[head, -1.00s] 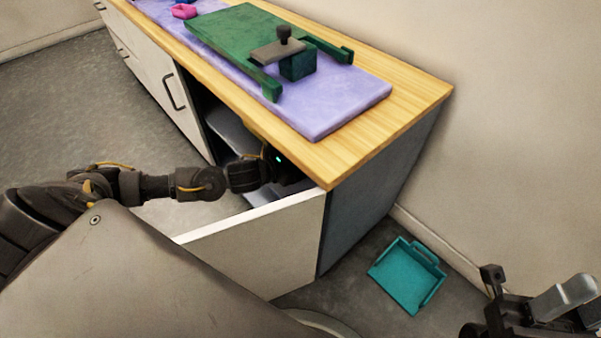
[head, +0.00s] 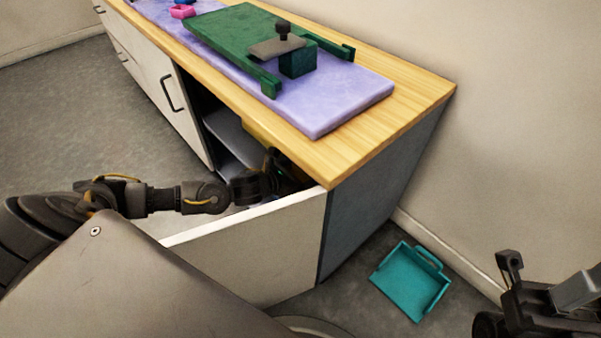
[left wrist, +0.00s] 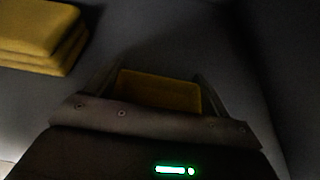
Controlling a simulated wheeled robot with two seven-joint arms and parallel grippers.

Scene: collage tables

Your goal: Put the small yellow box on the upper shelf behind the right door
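The small yellow box (left wrist: 160,91) shows in the left wrist view between the two fingers of my left gripper (left wrist: 158,80), touching both as far as the dim light shows. In the head view my left gripper (head: 272,172) is inside the dark cabinet opening, under the worktop; its fingertips and the box are hard to make out there. The right door (head: 255,248) stands open, with my left arm reaching over it. The upper shelf (head: 228,130) shows as a grey board in the opening. My right gripper (head: 545,280) is empty at the lower right, fingers apart.
A yellow folded stack (left wrist: 40,35) lies left of the gripper in the wrist view. The wooden worktop (head: 345,165) carries a purple mat (head: 345,100) with a green board (head: 235,35). A teal tray (head: 410,282) lies on the floor beside the cabinet.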

